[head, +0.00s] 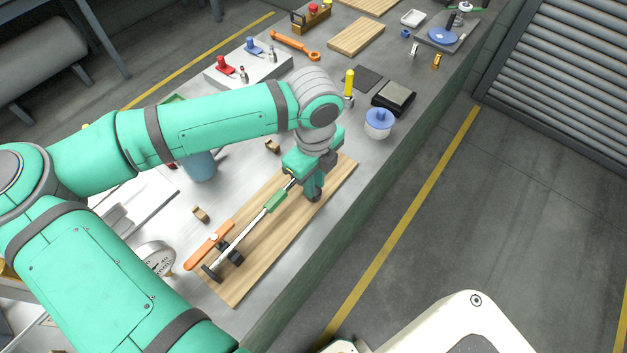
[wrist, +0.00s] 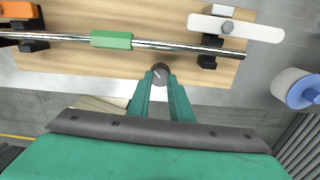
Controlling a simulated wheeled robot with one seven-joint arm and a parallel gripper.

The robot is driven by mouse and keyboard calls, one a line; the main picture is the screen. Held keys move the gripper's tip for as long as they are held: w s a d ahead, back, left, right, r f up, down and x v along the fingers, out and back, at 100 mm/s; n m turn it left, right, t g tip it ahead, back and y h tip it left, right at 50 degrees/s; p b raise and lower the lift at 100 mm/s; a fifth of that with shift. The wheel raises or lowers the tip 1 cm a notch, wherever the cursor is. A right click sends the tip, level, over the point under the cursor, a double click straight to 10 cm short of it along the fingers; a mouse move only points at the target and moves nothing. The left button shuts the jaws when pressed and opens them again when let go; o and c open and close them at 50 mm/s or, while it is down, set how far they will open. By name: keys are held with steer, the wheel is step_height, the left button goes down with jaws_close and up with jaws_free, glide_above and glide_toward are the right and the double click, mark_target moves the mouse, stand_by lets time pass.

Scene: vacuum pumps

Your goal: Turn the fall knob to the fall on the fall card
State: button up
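The fall knob appears to be the small dark round knob (wrist: 160,72) with a pale pointer line at the near edge of the wooden board (wrist: 75,72), in the wrist view. My gripper (wrist: 160,82) reaches it from above, with one finger at each side of it. The gap between the fingers is about as wide as the knob; I cannot tell whether they touch it. In the head view my gripper (head: 314,197) is over the board's right edge and mostly covers the knob. I cannot make out a fall card in either view.
A metal rod (wrist: 185,46) with a green block (wrist: 111,40) lies along the board on black supports. An orange handle (head: 208,245) and a white handle (wrist: 235,28) are beside it. A blue-lidded jar (head: 378,123) stands beyond the board.

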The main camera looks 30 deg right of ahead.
steer(key=shift+w+r, duration=0.1)
steer(key=shift+r, duration=0.05)
steer(key=shift+s+r, duration=0.2)
steer(key=shift+r, duration=0.65)
steer(key=shift+w, duration=0.1)
steer(key=shift+w+r, duration=0.2)
steer(key=shift+r, duration=0.7)
steer(key=shift+a+r, duration=0.2)
steer(key=shift+r, duration=0.45)
steer(key=r, duration=0.3)
steer(key=shift+s+d, duration=0.25)
steer(key=shift+s, duration=0.05)
